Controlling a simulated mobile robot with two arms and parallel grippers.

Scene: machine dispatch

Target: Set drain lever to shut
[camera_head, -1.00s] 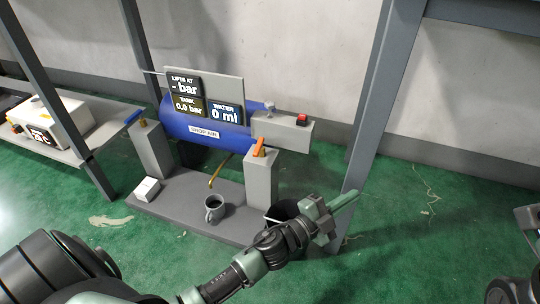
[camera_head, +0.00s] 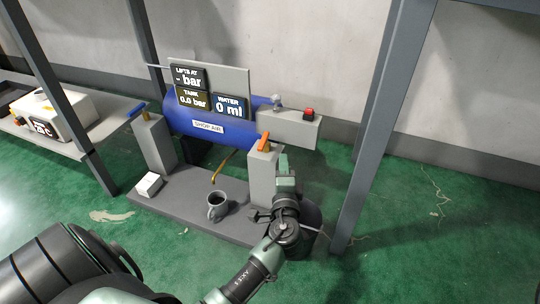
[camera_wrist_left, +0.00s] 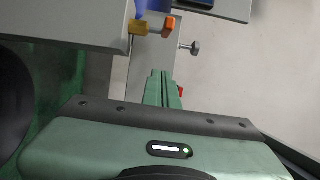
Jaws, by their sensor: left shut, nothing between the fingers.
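An orange lever (camera_head: 264,141) sits on top of the right grey post (camera_head: 263,175), in front of the blue SHOP AIR tank (camera_head: 182,124). A blue lever (camera_head: 137,110) sits on the left post. No label tells which is the drain lever. My left gripper (camera_head: 284,164) is shut and empty, just right of the right post and a little below the orange lever's height; I see no contact. In the left wrist view its closed fingers (camera_wrist_left: 163,88) point towards the orange lever (camera_wrist_left: 168,25). My right gripper is not in view.
A brass pipe (camera_head: 222,166) hangs under the tank. A red button (camera_head: 309,112) is behind my gripper. A steel frame leg (camera_head: 372,150) stands to the right.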

